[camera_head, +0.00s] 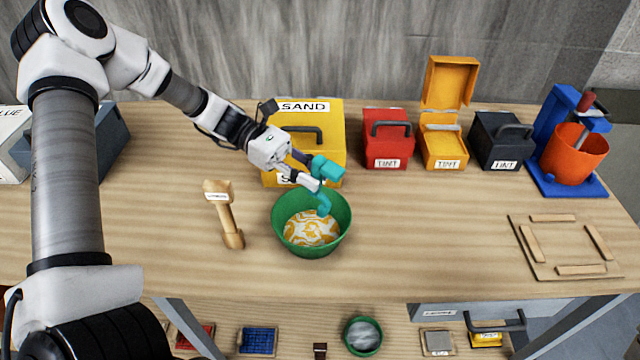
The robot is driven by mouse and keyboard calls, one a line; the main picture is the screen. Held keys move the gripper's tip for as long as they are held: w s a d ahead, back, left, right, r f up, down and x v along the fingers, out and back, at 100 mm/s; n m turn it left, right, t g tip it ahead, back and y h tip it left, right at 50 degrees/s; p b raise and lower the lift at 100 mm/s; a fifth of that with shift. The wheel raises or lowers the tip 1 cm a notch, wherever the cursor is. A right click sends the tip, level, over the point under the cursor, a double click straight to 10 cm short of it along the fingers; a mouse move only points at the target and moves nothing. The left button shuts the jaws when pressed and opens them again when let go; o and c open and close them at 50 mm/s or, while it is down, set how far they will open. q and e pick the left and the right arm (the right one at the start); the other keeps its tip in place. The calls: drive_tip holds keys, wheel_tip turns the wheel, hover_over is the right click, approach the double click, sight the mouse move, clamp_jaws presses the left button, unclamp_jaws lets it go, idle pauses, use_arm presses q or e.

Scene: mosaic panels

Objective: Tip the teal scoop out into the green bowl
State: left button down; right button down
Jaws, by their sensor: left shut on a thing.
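The green bowl (281,236) stands on the table in front of the yellow sand box. It holds a white and orange-yellow patterned mass (312,229). My left gripper (312,176) is shut on the teal scoop (328,169) and holds it over the back part of the bowl. A teal part of the scoop hangs low into the bowl's mouth, so the scoop looks tilted. I cannot tell whether anything is left in the scoop. My right gripper is not in view.
The yellow sand box (330,125) stands behind the bowl, and a wooden tool (226,215) is left of it. Red (388,140), open yellow (443,140) and dark (497,140) tint boxes line the back. A blue stand with an orange bucket (572,155) and a wooden frame (565,245) are right.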

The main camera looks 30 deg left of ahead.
use_arm(q)
drive_tip(key=a+f+h+b, duration=0.1)
drive_tip(key=h+b, duration=0.1)
drive_tip(key=b, duration=0.2)
drive_tip(key=a+f+h+b, duration=0.1)
drive_tip(key=a+h+b, duration=0.1)
drive_tip(key=b, duration=0.2)
drive_tip(key=a+f+h+b, duration=0.1)
drive_tip(key=a+h+b, duration=0.1)
drive_tip(key=h+b, duration=0.1)
drive_tip(key=shift+b, duration=0.65)
drive_tip(key=shift+r, duration=0.1)
idle(0.3)
